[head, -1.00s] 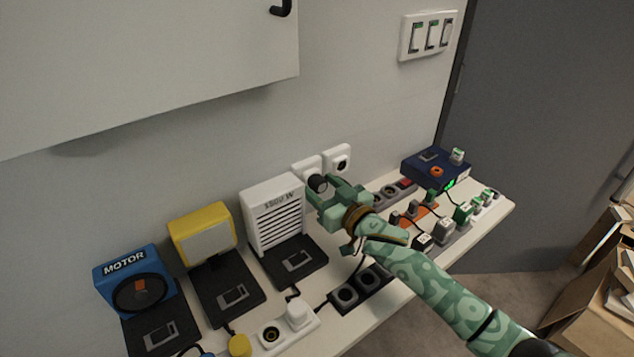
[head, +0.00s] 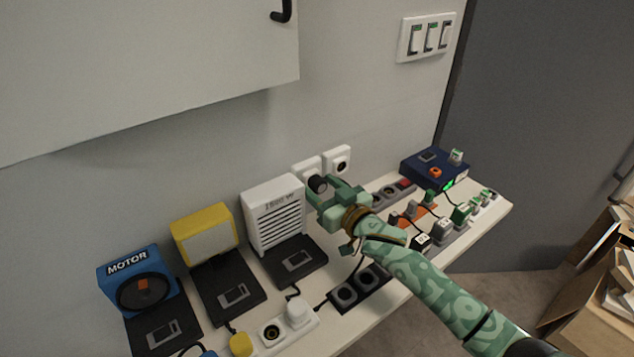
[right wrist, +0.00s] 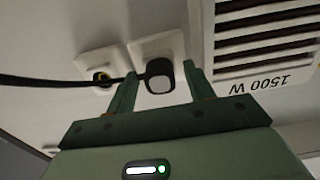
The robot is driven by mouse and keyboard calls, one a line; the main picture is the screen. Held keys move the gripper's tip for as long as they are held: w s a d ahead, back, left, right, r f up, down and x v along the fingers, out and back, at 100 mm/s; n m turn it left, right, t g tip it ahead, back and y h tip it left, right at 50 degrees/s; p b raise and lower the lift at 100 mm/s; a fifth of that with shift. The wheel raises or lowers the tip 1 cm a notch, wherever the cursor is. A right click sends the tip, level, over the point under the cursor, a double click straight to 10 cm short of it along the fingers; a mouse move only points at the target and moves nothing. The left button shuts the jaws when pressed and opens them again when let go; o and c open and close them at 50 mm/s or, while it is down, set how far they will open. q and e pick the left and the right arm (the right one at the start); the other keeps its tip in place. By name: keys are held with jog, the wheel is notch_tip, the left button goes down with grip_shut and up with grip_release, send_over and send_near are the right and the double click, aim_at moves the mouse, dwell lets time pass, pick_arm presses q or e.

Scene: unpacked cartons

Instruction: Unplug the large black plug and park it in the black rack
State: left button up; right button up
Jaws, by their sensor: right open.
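The large black plug (head: 317,184) is at a white wall socket (head: 304,168) beside the white 1500 W heater (head: 275,215). In the right wrist view the plug (right wrist: 160,76) sits in front of a white socket plate (right wrist: 150,47), its black cord running left. My right gripper (right wrist: 160,88) is open, with one finger on each side of the plug; whether they touch it I cannot tell. In the head view the gripper (head: 322,197) partly hides the socket. The black rack (head: 358,289) with round wells lies at the bench's front edge. My left gripper is out of view.
A second wall socket (head: 336,160) is just right of the plug. A white power strip (head: 286,327), small plugs (head: 443,230) and a blue box (head: 435,169) crowd the bench. A yellow lamp (head: 204,235) and blue motor (head: 138,282) stand left. A cabinet overhangs the upper left.

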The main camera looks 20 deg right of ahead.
grip_shut()
jog(key=shift+s, duration=0.15)
jog(key=shift+s+d+r+p, duration=0.1)
jog(key=shift+s+d+p, duration=0.1)
jog(key=shift+s+p, duration=0.2)
jog(key=shift+p+v, duration=1.3)
jog(key=shift+v, duration=1.15)
